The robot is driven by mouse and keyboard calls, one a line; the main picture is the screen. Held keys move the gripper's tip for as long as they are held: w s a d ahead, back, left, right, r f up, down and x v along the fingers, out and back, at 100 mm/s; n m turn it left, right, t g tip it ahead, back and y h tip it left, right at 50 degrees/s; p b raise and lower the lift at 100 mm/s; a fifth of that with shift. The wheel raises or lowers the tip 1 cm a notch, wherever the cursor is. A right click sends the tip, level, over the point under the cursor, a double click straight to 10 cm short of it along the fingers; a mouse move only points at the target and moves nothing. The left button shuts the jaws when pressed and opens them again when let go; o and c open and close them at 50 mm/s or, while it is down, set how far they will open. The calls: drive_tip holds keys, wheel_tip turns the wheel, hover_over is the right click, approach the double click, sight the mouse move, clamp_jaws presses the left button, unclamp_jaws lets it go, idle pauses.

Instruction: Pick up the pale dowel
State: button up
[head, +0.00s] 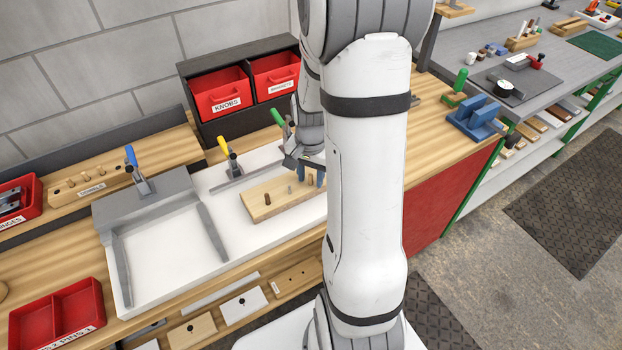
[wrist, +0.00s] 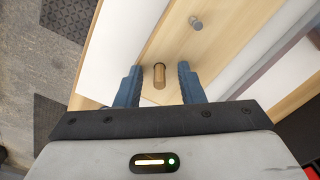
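A light wooden board (head: 284,203) lies on the white work surface and also fills the top of the wrist view (wrist: 178,50). A tan dowel (wrist: 159,77) stands in it, between my gripper's two blue fingers. My gripper (wrist: 158,84) is open, with a visible gap on each side of the dowel. In the head view my gripper (head: 314,178) is over the board's right part, and the dowel there is hidden. A grey pin (head: 290,188) and a dark brown dowel (head: 267,198) stand farther left on the board; the pin also shows in the wrist view (wrist: 195,22).
A yellow-handled clamp (head: 230,158) and a green-handled clamp (head: 279,119) stand behind the board. Red bins (head: 222,93) are at the back. A grey-walled white tray (head: 165,250) is left of the board. A labelled wooden rack (head: 88,186) stands farther left.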

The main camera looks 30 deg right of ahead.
clamp_jaws()
idle(0.3)
